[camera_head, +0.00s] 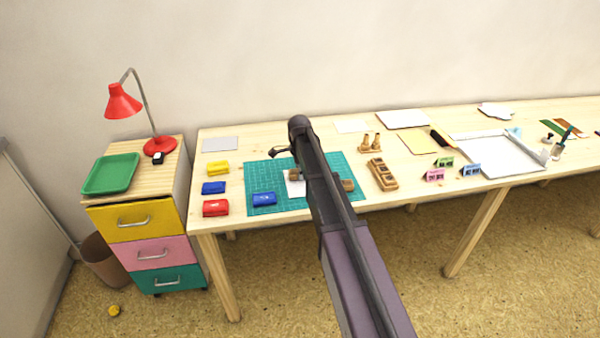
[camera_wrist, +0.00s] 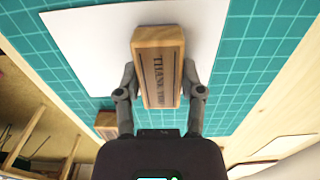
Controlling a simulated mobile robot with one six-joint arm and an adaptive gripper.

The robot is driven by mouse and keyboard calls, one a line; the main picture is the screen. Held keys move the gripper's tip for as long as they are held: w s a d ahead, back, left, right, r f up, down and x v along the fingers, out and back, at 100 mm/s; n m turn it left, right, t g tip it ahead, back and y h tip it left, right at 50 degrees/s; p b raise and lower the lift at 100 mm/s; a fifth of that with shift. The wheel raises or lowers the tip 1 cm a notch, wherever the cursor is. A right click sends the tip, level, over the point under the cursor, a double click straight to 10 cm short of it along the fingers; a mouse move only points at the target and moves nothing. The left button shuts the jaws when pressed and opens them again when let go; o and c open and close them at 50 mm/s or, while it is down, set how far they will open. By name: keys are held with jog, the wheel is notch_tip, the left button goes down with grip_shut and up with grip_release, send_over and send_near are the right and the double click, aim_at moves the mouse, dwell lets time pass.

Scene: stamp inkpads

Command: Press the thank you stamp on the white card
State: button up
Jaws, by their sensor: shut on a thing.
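In the wrist view my gripper (camera_wrist: 160,92) is shut on a wooden stamp (camera_wrist: 157,40) with dark "THANK YOU" lettering on its upper face. The stamp is over the near part of the white card (camera_wrist: 95,45); I cannot tell whether it touches the card. The card lies on a teal cutting mat with a grid (camera_wrist: 270,60). In the head view the mat (camera_head: 262,176) is on the table, and the card (camera_head: 293,186) is mostly hidden behind my arm. My gripper and the held stamp are hardly visible there.
A blue inkpad (camera_head: 264,199) sits on the mat's front left. Yellow (camera_head: 218,168), blue (camera_head: 213,187) and red (camera_head: 215,208) inkpads stand left of the mat. A wooden block (camera_head: 347,185) sits right of my arm. A wooden rack (camera_head: 382,174) and two upright stamps (camera_head: 371,142) stand farther right.

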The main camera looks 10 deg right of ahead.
jog(key=shift+r+p, duration=0.4)
jog(key=shift+r, duration=0.1)
dwell(0.3)
jog(key=shift+r+p, duration=2.65)
